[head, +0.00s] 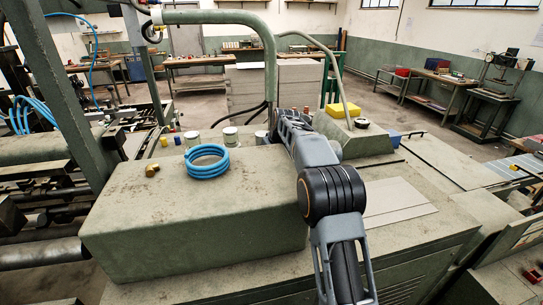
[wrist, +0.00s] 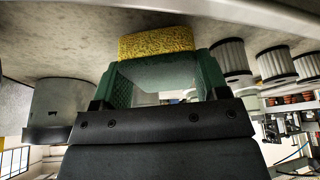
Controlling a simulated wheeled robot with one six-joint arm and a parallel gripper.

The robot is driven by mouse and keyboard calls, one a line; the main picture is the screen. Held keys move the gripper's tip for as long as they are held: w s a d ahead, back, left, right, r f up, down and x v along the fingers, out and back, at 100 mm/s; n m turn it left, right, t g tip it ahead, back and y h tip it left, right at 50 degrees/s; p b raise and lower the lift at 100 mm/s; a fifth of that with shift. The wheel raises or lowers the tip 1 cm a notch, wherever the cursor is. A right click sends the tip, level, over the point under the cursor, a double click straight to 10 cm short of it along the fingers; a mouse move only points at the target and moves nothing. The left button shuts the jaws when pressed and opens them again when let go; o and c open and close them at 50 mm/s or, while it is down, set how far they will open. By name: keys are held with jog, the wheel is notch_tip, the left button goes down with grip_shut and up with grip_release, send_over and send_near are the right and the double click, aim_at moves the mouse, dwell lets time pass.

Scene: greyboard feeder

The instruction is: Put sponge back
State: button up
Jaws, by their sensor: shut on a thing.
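In the wrist view, the yellow speckled sponge (wrist: 157,40) sits across the tips of the green fingers of my gripper (wrist: 160,64).
Pale ribbed cylinders (wrist: 230,55) stand right of the gripper in the wrist view, a grey cylinder (wrist: 62,108) left. A yellow block (head: 342,109) sits right of my arm.

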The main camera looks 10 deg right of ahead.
jog(key=shift+f+b, duration=0.4)
jog(key=shift+f, duration=0.2)
dwell(0.3)
jog(key=o, duration=0.9)
jog(key=b+v, duration=0.1)
jog(key=v, duration=1.3)
jog(key=shift+f, duration=0.1)
jog(key=p+x, duration=0.1)
jog(key=x, duration=1.2)
jog(key=shift+w+a+f, duration=0.1)
jog(key=shift+w+f, duration=0.05)
jog(key=shift+f, duration=0.1)
jog(key=shift+w+r, duration=0.1)
jog(key=shift+r, duration=0.05)
